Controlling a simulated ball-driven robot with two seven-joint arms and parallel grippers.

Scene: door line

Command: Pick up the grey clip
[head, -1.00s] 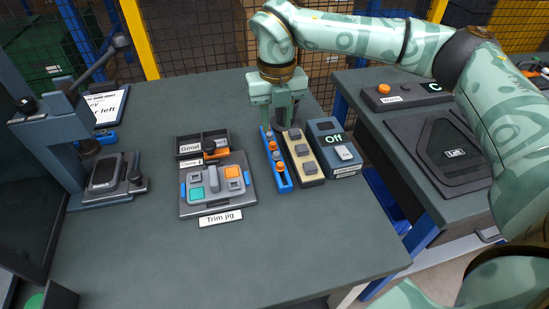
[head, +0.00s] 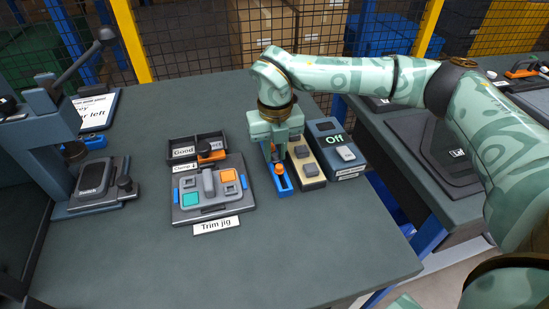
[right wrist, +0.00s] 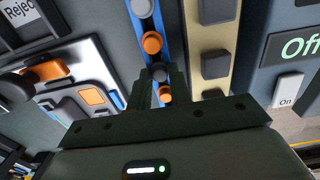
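A narrow blue rack (head: 290,191) holds a row of round-topped grey and orange clips. In the head view my right gripper hides its far part, and an orange clip (head: 279,169) shows at its near part. The right wrist view shows a grey clip (right wrist: 158,73) by the fingertips, with an orange clip (right wrist: 165,95) between the fingers and another orange clip (right wrist: 152,42) farther up the rack. My right gripper (head: 273,148) points down over the rack, its fingers (right wrist: 162,82) apart on either side of the row. Contact cannot be told. My left gripper is out of view.
A beige rack (head: 314,183) with dark grey blocks stands close to the right, then a box with an "Off" display (head: 334,139). The trim jig (head: 211,207) and a sorting tray (head: 184,143) lie left. A lever press (head: 45,125) stands far left. The front table is clear.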

